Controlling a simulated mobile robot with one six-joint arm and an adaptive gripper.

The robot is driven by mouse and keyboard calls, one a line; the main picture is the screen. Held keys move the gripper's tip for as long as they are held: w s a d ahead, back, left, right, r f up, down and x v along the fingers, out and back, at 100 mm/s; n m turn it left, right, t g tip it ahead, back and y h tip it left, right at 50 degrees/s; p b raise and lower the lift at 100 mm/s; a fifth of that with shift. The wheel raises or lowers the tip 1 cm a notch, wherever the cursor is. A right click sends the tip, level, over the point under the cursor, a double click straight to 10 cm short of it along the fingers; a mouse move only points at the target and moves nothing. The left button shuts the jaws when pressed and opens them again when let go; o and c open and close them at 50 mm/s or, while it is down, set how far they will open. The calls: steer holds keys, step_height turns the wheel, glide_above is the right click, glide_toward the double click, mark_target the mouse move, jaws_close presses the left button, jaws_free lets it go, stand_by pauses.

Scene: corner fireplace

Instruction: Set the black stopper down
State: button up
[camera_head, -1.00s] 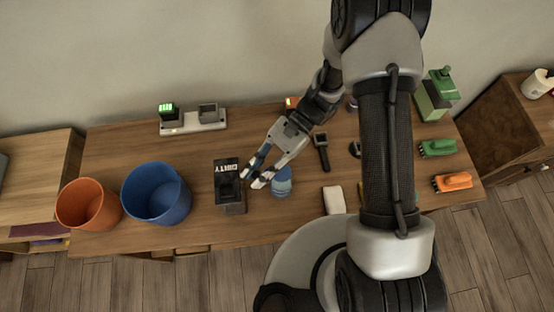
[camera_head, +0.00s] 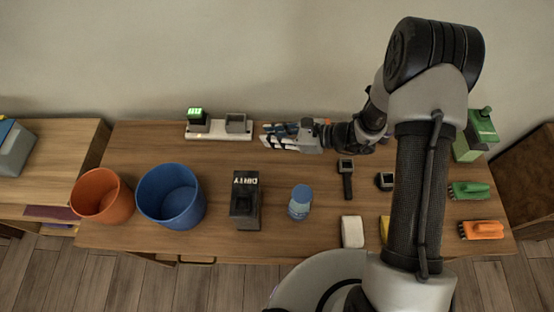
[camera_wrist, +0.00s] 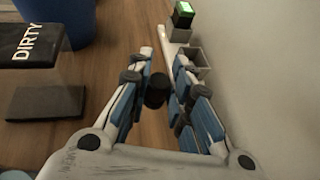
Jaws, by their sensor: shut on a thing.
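The black stopper (camera_wrist: 157,90) is a small dark round piece between my fingers in the wrist view. My gripper (camera_wrist: 155,85) is shut on it, with the wooden table below. In the head view my gripper (camera_head: 268,136) is near the back wall, its fingers pointing left, just right of the white charging dock. I cannot make out the stopper clearly there. A blue bottle (camera_head: 300,203) stands upright on the table, in front of my gripper and apart from it.
The white dock (camera_head: 216,136) holds a green-lit block (camera_head: 197,118) and a grey block (camera_head: 236,123). A black DIRTY box (camera_head: 245,205), blue bin (camera_head: 171,197) and orange bin (camera_head: 102,196) stand left. Watches, brushes and a green container (camera_head: 476,137) lie right. Table between dock and DIRTY box is clear.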

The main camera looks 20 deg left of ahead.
step_height(320, 180, down, 12)
steer(key=b, duration=0.3)
steer(key=shift+r, duration=0.25)
steer(key=shift+f, duration=0.15)
steer(key=o, duration=0.8)
steer(key=shift+o, duration=0.2)
steer(key=shift+r, duration=0.2)
steer(key=p+v, duration=0.2)
steer(key=v, duration=1)
steer(key=shift+d+f+p, duration=0.1)
steer(key=shift+p, duration=0.25)
